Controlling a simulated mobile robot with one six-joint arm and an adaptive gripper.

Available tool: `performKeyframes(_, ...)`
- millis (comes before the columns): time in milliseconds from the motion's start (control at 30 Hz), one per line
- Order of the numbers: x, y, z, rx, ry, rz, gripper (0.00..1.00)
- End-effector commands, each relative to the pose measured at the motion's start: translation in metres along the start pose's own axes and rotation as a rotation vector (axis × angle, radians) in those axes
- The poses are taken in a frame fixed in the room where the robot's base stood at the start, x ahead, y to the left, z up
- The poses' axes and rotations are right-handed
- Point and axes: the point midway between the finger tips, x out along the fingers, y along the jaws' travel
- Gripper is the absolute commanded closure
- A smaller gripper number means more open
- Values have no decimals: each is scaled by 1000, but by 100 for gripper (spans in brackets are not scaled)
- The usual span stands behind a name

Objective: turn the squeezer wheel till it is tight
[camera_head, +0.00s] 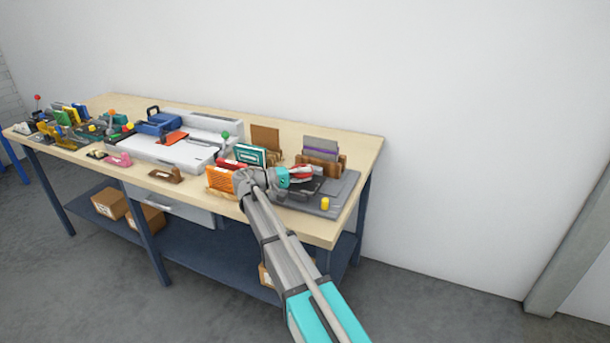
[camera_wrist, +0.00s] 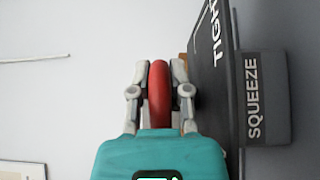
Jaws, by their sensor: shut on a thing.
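The red squeezer wheel (camera_wrist: 159,92) stands edge-on between the two grey fingers of my gripper (camera_wrist: 160,78) in the wrist view. My gripper is shut on its rim, one finger on each side. Beside it is a dark panel (camera_wrist: 222,85) with white lettering that starts "TIGH", the rest cut off. A grey block reads "SQUEEZE" (camera_wrist: 254,100). In the head view my gripper (camera_head: 299,177) is at the squeezer's grey base (camera_head: 340,192) at the bench's right end. My arm covers part of the squeezer there. No pointer or tightness reading is visible.
The wooden bench (camera_head: 365,150) stands along a white wall. Left of my gripper are an orange slotted rack (camera_head: 220,180) and a teal framed card (camera_head: 250,155). A yellow cylinder (camera_head: 325,203) stands on the base's front. A wooden holder (camera_head: 322,166) is behind.

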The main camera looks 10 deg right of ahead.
Motion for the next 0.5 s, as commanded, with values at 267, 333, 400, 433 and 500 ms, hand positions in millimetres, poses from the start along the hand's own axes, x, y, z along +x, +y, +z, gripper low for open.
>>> performKeyframes(267,0,-1,1,0,0,-2,63)
performKeyframes(333,0,0,0,0,0,-2,61)
performKeyframes(400,0,0,0,0,0,-1,61)
performKeyframes(433,0,0,0,0,1,-1,61)
performKeyframes(500,0,0,0,0,1,-1,61)
